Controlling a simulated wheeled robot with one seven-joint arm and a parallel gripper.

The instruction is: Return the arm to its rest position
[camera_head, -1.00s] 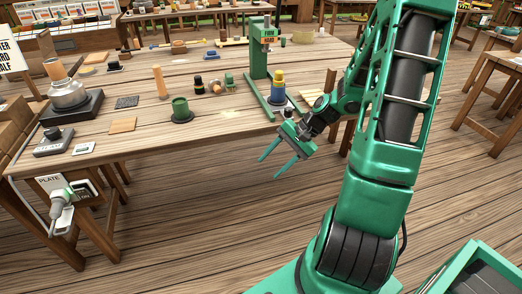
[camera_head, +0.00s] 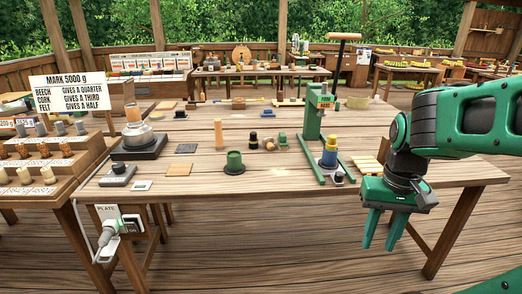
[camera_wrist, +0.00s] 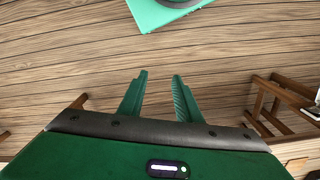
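My gripper (camera_head: 384,231) hangs with its fingers pointing down in front of the table's near right edge in the head view. Its two green fingers stand apart with nothing between them. The wrist view also shows the gripper (camera_wrist: 158,82) open and empty, with wooden floor beyond the fingertips. My green arm comes in from the right in the head view and covers part of the table's right side.
The wooden table (camera_head: 300,184) holds a green press stand (camera_head: 313,125), a blue and yellow stack (camera_head: 329,152), a green cup (camera_head: 234,161) and a hot plate (camera_head: 139,146). A sign (camera_head: 80,93) stands at left. Floor in front is clear.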

